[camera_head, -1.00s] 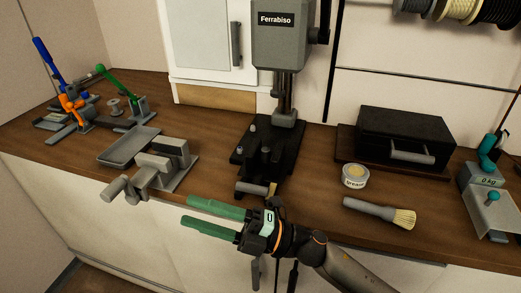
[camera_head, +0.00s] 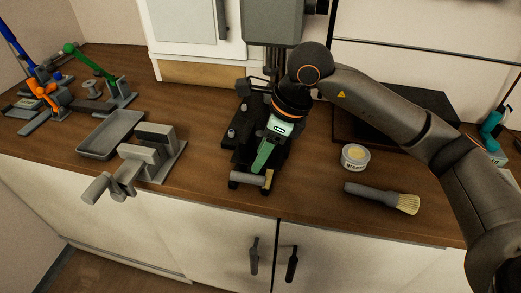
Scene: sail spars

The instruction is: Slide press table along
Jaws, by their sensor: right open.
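The press table (camera_head: 239,150) is a black plate at the foot of the drill press (camera_head: 272,22). A grey cylindrical handle (camera_head: 246,179) with a tan end sits at its front edge. My right gripper (camera_head: 262,163) has green fingers and points down over the table, its fingertips just behind the handle. It is open; whether it touches the handle I cannot tell. My right arm and gripper hide much of the table and the press column. My left gripper is out of view.
A grey vise (camera_head: 152,150) and a shallow tray (camera_head: 110,133) stand to the left. A grease tin (camera_head: 355,157) and a brush (camera_head: 382,196) lie to the right. A black drawer box (camera_head: 425,103) is partly behind my arm. Cupboard handles (camera_head: 254,256) are below the bench edge.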

